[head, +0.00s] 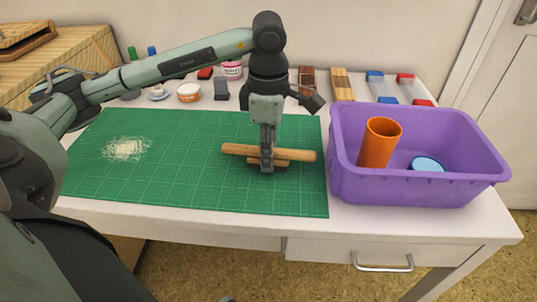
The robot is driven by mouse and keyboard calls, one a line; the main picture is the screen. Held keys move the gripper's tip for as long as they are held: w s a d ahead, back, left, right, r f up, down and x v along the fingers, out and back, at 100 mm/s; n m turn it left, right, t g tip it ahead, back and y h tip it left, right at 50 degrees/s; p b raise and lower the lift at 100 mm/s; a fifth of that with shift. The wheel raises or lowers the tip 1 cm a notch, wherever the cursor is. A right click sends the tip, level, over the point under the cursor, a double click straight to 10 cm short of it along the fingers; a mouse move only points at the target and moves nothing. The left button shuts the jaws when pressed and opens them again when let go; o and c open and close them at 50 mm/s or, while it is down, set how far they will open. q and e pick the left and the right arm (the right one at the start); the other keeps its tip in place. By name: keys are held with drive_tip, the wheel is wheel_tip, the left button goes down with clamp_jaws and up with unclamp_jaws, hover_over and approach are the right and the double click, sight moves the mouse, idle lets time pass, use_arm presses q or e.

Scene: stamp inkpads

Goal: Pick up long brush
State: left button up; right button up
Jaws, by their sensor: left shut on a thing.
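A long, light wooden piece, which I take for the long brush (301,155), lies crosswise at my left gripper (267,166) in the head view. The gripper points straight down over the right part of the green mat and is shut on the brush near its middle. A shorter wooden part (284,163) shows just below the long piece; I cannot tell whether it belongs to the brush. The fingers hide the middle of the brush. Whether the brush touches the mat is unclear. My right gripper is not in view.
The green cutting mat (200,180) bears a pale scribbled patch (126,149) at left. A purple bin (420,192) with an orange cup (380,143) and a blue disc (427,164) stands close to the right. Jars, blocks and inkpads line the back. The mat's front is clear.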

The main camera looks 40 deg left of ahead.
use_arm(q)
clamp_jaws()
drive_tip(key=shift+r, duration=0.15)
